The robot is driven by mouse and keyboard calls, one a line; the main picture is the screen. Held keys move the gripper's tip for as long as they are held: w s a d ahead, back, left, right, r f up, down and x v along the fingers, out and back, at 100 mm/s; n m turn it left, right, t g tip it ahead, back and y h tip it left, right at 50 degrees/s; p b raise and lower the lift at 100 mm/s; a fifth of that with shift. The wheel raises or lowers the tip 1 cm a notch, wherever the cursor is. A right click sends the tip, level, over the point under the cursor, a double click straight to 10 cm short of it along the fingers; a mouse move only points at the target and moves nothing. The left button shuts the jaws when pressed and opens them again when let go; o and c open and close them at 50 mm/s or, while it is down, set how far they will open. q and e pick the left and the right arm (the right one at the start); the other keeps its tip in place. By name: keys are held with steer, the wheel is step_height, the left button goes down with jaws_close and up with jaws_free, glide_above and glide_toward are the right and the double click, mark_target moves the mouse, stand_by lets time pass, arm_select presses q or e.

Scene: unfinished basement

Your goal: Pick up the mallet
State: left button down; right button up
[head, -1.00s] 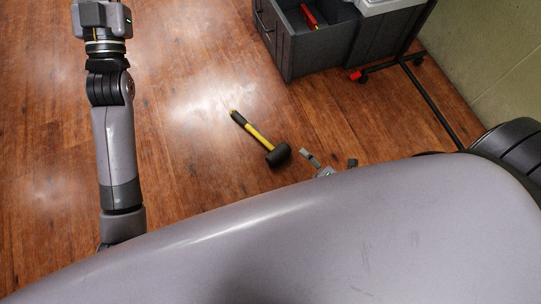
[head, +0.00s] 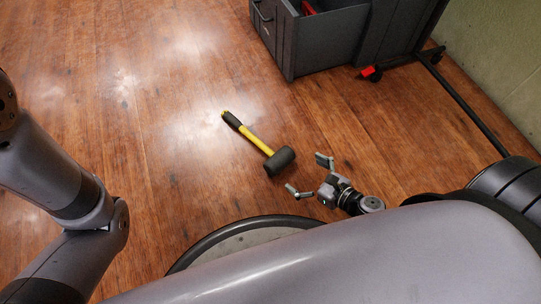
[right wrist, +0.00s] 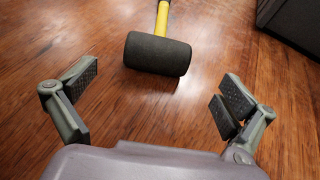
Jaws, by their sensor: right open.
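The mallet (head: 258,141) lies on the wooden floor, with a black head, a yellow shaft and a black grip pointing to the upper left. In the right wrist view the black mallet head (right wrist: 157,54) is ahead of the fingers, with the yellow shaft running off the top edge. My right gripper (head: 308,175) is open and empty, just to the lower right of the mallet head, with its fingers spread toward it. The right wrist view shows the open fingers (right wrist: 156,88) apart from the mallet. My left arm shows at the left, but its gripper is out of view.
A dark grey bin (head: 330,40) with something red in it stands at the top right. Beside it is a black metal frame (head: 459,97) with a red-marked caster (head: 371,73), near a pale wall (head: 500,60). The floor left of the mallet is clear.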

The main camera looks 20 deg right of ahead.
steer(key=b, duration=0.2)
glide_toward(273, 154)
steer(key=x, duration=0.4)
steer(key=shift+w+f, duration=0.25)
steer(key=shift+f, duration=0.05)
steer(key=b+x, duration=0.1)
steer(key=x, duration=0.3)
steer(key=shift+a+f+b, duration=0.1)
steer(key=shift+f+b, duration=0.15)
steer(key=shift+b, duration=0.05)
steer(key=shift+w+a+f, duration=0.15)
steer(key=shift+w+a, duration=0.1)
steer(key=shift+w, duration=0.25)
steer(key=shift+c, duration=0.4)
steer(key=c, duration=1.3)
